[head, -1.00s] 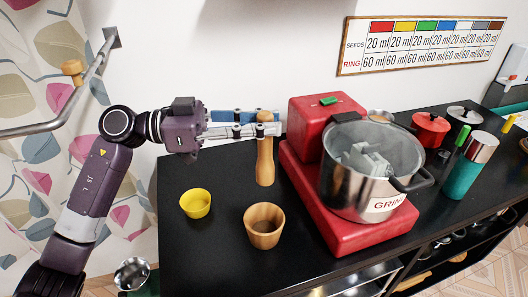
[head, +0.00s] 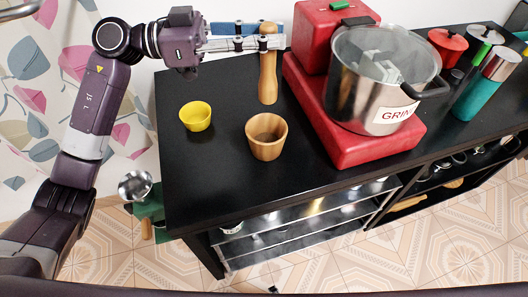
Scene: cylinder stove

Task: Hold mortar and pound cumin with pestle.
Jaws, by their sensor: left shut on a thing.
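The wooden mortar (head: 266,137) stands upright on the black counter, right of a small yellow bowl (head: 196,116). The wooden pestle (head: 268,80) hangs upright behind the mortar, apart from it. My left gripper (head: 268,42) comes in from the left and is shut on the pestle near its top. I cannot make out any cumin; the insides of the mortar and bowl show no clear contents. My right gripper is not in view.
A red machine (head: 368,152) with a steel pot (head: 352,92) marked GRIN stands right of the mortar. A red pot (head: 446,46) and a teal bottle (head: 476,92) stand farther right. The black counter (head: 215,180) is clear in front of the mortar.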

